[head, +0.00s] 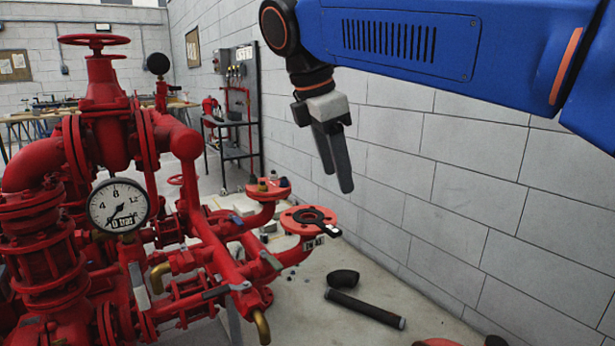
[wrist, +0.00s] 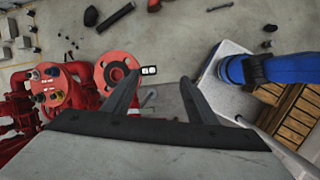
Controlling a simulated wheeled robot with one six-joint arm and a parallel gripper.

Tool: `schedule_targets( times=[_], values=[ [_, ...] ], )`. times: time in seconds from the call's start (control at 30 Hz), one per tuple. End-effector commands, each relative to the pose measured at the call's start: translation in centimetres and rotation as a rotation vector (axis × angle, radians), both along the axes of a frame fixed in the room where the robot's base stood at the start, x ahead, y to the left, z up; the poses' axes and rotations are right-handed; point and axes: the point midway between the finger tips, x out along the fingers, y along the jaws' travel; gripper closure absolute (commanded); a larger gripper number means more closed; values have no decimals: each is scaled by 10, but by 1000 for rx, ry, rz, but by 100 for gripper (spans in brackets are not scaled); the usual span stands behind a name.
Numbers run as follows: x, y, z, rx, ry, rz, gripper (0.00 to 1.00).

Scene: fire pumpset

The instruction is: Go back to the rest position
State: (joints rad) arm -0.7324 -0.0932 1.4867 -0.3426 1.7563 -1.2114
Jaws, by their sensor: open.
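My gripper (head: 333,158) hangs from my blue arm at the upper right of the head view, fingers pointing down. It is above and to the right of the red pumpset (head: 100,190). In the wrist view my gripper (wrist: 160,90) shows its two dark fingers spread apart with nothing between them. A red flange (head: 310,218) on the pumpset lies below the gripper in the head view. The same flange (wrist: 117,73) is left of the fingers in the wrist view, with a small black-and-white piece at its edge.
A block wall (head: 450,180) runs along the right. A black pipe (head: 365,308) and a dark elbow (head: 343,278) lie on the floor. A pressure gauge (head: 118,205) faces me on the pumpset. A dark cart (head: 232,140) stands by the wall behind. Open floor lies right of the pumpset.

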Motion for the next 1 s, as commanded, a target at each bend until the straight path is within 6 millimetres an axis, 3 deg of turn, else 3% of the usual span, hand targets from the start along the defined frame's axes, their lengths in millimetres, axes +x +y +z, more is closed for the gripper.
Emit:
schedule_targets(
  times=[0.03, 0.2, 0.5, 0.8, 1.0],
  values=[
    [-4, -23, -9, 32, -17, -75, 48],
    [-18, -81, -47, 145, -78, -328, 48],
    [-64, -163, -124, 351, -183, -799, 48],
    [-124, -219, -216, 563, -289, -1297, 48],
    [-159, -240, -273, 687, -352, -1591, 48]
  ],
)
